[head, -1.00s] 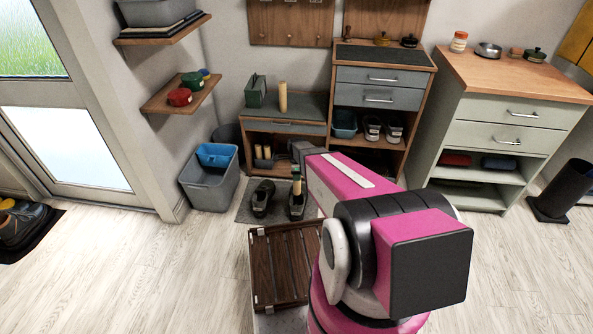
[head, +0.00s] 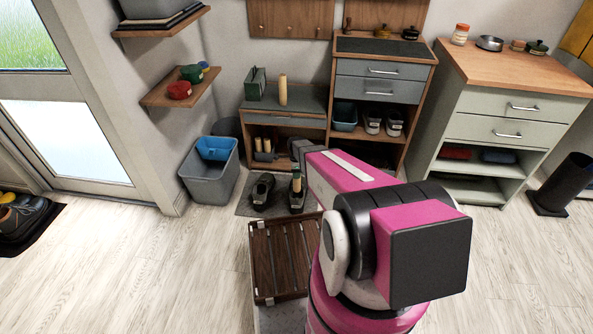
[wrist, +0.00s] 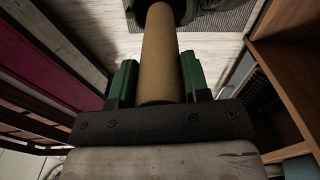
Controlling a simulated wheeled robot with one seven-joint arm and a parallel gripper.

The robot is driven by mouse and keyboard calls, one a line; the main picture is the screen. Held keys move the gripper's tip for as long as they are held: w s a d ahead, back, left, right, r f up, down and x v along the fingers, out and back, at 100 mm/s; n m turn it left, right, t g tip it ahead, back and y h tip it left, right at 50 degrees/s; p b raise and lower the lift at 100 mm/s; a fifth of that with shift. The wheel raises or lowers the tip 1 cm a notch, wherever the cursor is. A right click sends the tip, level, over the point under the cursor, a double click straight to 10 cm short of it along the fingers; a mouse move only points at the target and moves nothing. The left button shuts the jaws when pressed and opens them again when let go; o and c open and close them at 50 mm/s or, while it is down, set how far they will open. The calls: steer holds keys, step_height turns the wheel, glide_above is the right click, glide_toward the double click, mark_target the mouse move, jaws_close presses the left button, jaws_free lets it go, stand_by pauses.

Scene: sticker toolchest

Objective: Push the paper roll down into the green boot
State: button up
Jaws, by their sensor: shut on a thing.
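The tan paper roll (wrist: 160,55) lies between the green-tipped fingers of my gripper (wrist: 157,82) in the wrist view. My gripper is shut on it. The roll's far end meets a dark boot (wrist: 186,10) at the top of the wrist view; how deep it sits inside is hidden. In the head view the roll (head: 297,185) stands upright at the right-hand boot (head: 297,201) of a dark pair on a mat. The boot's green colour is hard to make out. My gripper is mostly hidden by my pink arm there.
The other boot (head: 263,190) stands just left on the grey mat (head: 245,206). Another roll (head: 283,90) stands on the bench (head: 312,100), with several more in its cubby (head: 265,146). A grey bin (head: 208,185) is left; a slatted wooden rack (head: 278,262) is in front.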

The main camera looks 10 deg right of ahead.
mark_target(297, 186)
steer(key=shift+f, duration=5.35)
steer(key=o, duration=1.2)
step_height(297, 186, up, 11)
steer(key=shift+f, duration=0.1)
